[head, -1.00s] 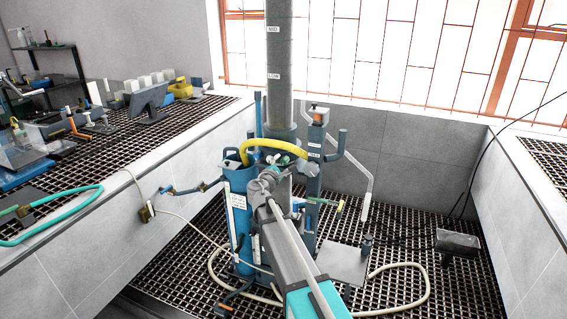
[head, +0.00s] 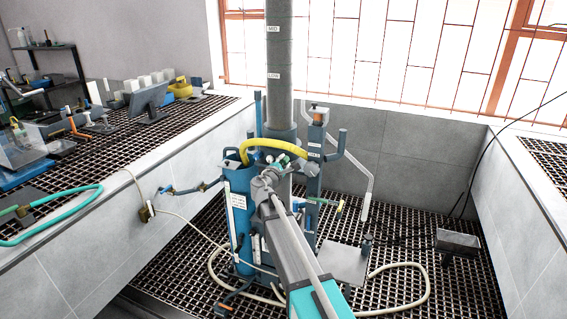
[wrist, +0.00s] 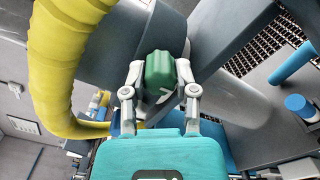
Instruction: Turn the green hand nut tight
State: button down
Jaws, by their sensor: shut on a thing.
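The green hand nut (wrist: 160,72) sits between the two fingers of my gripper (wrist: 160,85) in the wrist view, at the end of a grey fitting. My gripper is shut on it, with one finger on each side. In the head view my arm reaches to the grey column (head: 281,60) and its blue tank (head: 240,220). The nut shows there only as a small green patch, mostly hidden by my wrist.
A thick yellow hose (wrist: 50,60) curves close beside my gripper's left side in the wrist view; it also arches over the tank in the head view (head: 262,145). A blue post (head: 316,170) stands right of the column. A cream hose (head: 425,285) lies on the grating.

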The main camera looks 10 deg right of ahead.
jog(key=shift+w+a+r+n, duration=0.15)
jog(key=shift+w+n, duration=0.1)
jog(key=shift+n, duration=0.45)
jog(key=shift+c, duration=2)
grip_release()
jog(key=shift+s, duration=0.1)
jog(key=shift+s, duration=0.1)
jog(key=shift+m, duration=0.4)
